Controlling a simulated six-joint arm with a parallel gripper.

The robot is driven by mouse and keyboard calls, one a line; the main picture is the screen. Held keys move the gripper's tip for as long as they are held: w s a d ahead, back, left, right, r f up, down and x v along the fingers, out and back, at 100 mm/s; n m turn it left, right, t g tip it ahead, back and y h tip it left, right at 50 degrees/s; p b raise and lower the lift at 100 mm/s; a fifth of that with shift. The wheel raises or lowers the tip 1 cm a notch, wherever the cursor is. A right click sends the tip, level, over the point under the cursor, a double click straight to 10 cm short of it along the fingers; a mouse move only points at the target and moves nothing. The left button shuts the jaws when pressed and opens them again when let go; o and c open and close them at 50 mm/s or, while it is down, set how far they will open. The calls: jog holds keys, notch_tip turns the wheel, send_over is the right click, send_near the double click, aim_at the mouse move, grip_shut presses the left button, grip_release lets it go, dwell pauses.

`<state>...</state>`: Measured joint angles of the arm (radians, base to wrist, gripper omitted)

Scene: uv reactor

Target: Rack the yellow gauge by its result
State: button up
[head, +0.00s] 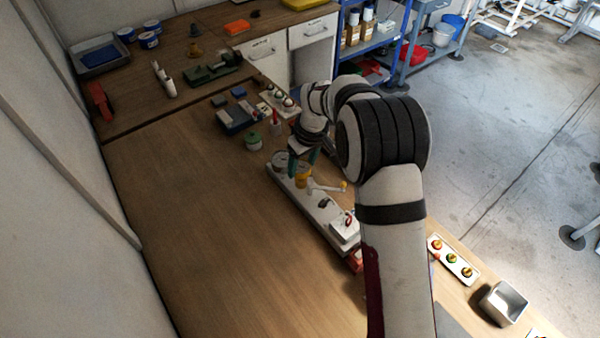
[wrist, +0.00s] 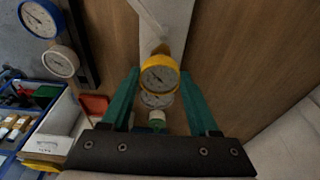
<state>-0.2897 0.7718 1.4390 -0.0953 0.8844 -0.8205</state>
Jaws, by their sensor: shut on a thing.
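The yellow gauge (wrist: 159,77), with a white dial and a thin needle, sits between my gripper's green fingers in the wrist view. In the head view the yellow gauge (head: 302,180) shows below the fingertips, over the long white base (head: 322,212). My gripper (head: 303,158) is shut on it; the wrist view also shows both fingers of my gripper (wrist: 162,95). I cannot tell whether the gauge still touches the base. The needle's reading is too small to make out. A second round dial (wrist: 155,100) shows partly hidden behind the yellow gauge.
A lever with a yellow knob (head: 343,185) stands out from the base. A white tray with red, green and yellow marks (head: 453,259) and a metal bin (head: 503,303) lie at right. A green jar (head: 253,141) and blue case (head: 237,121) stand behind. The table's left is clear.

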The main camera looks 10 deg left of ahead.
aim_at(300, 165)
jog(key=shift+r, duration=0.8)
jog(key=shift+r, duration=1)
jog(key=s+d+r+m+h, duration=0.1)
jog(key=d+m, duration=0.5)
jog(key=d, duration=1.8)
jog(key=shift+s+d+t, duration=0.15)
jog(key=shift+s+t, duration=0.15)
jog(key=shift+s, duration=0.15)
